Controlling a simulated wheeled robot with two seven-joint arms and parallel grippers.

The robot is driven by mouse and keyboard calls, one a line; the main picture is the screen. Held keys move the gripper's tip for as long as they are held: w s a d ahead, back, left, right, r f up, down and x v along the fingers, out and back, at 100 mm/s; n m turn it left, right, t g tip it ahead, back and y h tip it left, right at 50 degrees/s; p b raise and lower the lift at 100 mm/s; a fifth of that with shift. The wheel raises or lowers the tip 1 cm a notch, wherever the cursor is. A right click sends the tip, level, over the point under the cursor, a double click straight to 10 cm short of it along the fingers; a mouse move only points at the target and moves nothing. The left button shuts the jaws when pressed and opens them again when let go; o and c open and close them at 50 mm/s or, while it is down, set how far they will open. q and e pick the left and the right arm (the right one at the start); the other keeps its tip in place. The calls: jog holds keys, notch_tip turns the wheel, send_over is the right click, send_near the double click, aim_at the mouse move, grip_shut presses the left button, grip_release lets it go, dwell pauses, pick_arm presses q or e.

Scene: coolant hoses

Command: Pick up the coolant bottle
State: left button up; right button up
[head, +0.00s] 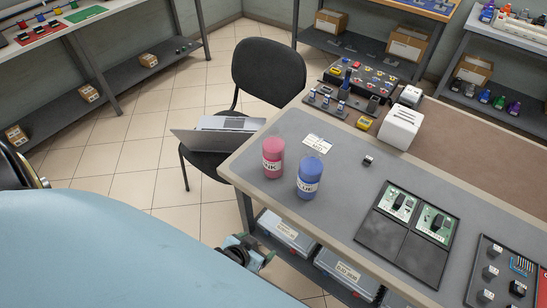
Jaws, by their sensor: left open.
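A pink bottle (273,158) and a blue bottle (309,178) stand upright close together, slightly apart, near the left edge of the grey workbench (345,205). Both carry white labels with dark lettering; the pink one's reads "INK" on the visible side. My left gripper (262,259) is open, low beside the bench's left edge and below the bottles, partly hidden by the large pale-blue part in the foreground. It touches neither bottle. My right gripper is not in view.
Behind the bottles lie a white card (317,143), a small dark block (368,160) and a white printer (400,126). A black tray with green boards (418,217) lies right. A black chair (268,75) with a laptop (222,135) stands left. Bins (347,272) sit underneath.

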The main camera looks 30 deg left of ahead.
pick_arm(q)
jog(key=w+a+r+t, duration=0.2)
jog(key=w+r, duration=0.3)
jog(key=r, duration=0.4)
jog(key=n+t+y+b, duration=0.1)
jog(key=n+t+y, duration=0.1)
jog(key=t, duration=0.1)
send_near(270, 162)
jog(key=f, duration=0.1)
jog(key=shift+t, duration=0.3)
jog(key=x, duration=0.2)
jog(key=b+x, duration=0.1)
jog(key=x, duration=0.4)
jog(key=shift+w+r, duration=0.25)
jog(key=shift+a+f+b+x, duration=0.1)
jog(key=shift+b+x, duration=0.2)
jog(key=shift+x, duration=1.15)
jog(key=shift+a+f+b+x, duration=0.15)
jog(key=shift+b+x, duration=0.15)
jog(key=shift+x, duration=1.1)
jog(key=shift+s+r, duration=0.1)
jog(key=c, duration=1.1)
jog(key=shift+r, duration=0.1)
jog(key=shift+c, duration=0.3)
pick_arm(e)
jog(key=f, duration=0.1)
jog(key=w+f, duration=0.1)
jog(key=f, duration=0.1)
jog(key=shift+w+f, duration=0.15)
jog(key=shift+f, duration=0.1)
